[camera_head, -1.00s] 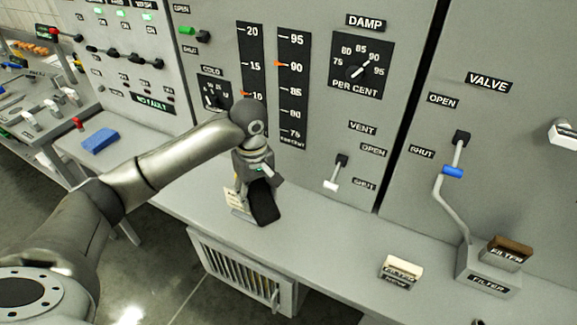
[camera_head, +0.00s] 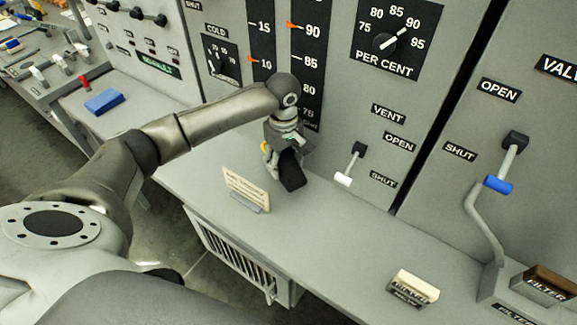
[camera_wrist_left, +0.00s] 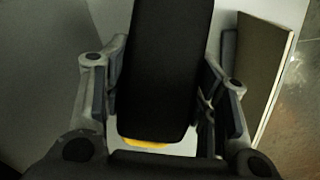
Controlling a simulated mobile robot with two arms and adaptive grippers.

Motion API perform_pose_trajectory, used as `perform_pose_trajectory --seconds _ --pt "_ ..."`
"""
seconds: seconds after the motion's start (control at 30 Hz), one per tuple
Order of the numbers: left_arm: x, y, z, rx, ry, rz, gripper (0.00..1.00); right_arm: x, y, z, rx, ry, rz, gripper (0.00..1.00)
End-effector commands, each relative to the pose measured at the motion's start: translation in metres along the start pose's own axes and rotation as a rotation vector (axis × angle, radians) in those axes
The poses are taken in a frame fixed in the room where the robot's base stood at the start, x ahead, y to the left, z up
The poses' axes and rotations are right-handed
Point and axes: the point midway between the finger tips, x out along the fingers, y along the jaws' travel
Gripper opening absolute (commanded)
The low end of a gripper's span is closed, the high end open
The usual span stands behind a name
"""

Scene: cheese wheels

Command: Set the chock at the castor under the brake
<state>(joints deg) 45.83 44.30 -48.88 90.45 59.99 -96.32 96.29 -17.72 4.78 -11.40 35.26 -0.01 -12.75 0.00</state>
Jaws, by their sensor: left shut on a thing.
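My left gripper (camera_head: 283,152) is above the grey counter (camera_head: 310,225), close to the upright panel. It is shut on a dark block (camera_head: 292,172), which looks like the chock. In the left wrist view the black block (camera_wrist_left: 165,65) sits between the two fingers (camera_wrist_left: 163,85), with a bit of yellow (camera_wrist_left: 145,143) at its near end. I cannot tell whether the block touches the counter. No castor or brake can be made out. My right gripper is not in view.
A small lettered card (camera_head: 246,188) stands on the counter left of the gripper. A lever with a white handle (camera_head: 345,178) sticks out of the panel. A blue block (camera_head: 104,101) lies on the left bench. A slatted grille (camera_head: 235,255) is below.

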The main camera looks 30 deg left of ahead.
Motion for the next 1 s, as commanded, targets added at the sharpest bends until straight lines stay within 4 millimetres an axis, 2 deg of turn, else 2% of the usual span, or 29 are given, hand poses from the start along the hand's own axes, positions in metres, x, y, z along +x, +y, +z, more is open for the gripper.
perform_pose_trajectory --seconds 0.17,0.43,0.83,0.87,1.0 --pt "0.017 0.001 0.0 -0.001 0.001 0.001 0.15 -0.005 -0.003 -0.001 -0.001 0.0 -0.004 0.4" --pt "0.051 0.0 0.0 0.001 0.002 0.001 0.15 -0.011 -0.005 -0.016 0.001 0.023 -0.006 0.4" --pt "0.057 0.001 0.0 0.001 0.001 0.002 0.15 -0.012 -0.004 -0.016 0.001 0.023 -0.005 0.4" --pt "0.058 0.0 0.0 0.001 0.001 0.001 0.56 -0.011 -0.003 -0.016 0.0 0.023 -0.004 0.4" --pt "0.058 0.0 0.0 0.001 0.001 0.001 0.74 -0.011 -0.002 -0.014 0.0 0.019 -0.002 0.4"
